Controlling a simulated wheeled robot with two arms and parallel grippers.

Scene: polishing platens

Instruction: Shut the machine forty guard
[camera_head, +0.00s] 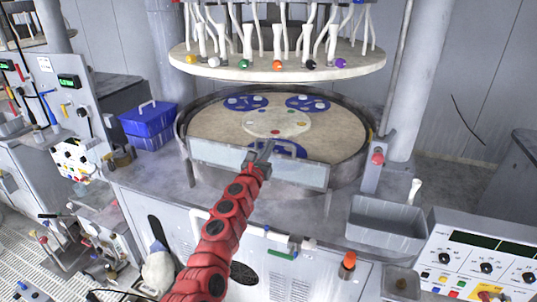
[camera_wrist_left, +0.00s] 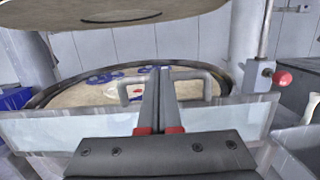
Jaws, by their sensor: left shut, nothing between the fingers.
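The machine's guard is a pale, see-through panel (camera_head: 215,155) along the front of the round platen basin (camera_head: 183,125). It also fills the lower part of the left wrist view (camera_wrist_left: 45,130). A grey bar handle (camera_wrist_left: 200,74) rises at the panel's middle, partly hidden by my fingers. My left gripper (camera_head: 265,152) is shut and empty at the middle of the panel. In the left wrist view its fingertips (camera_wrist_left: 160,72) overlap the handle; I cannot tell whether they touch it. My right gripper is not in view.
A round upper plate (camera_head: 280,68) with hoses hangs above the basin. A red knob (camera_head: 377,158) stands on a post at the panel's right. A blue box (camera_head: 148,125) sits at the left. A grey bin (camera_head: 385,225) and control panel (camera_head: 485,255) are at the right.

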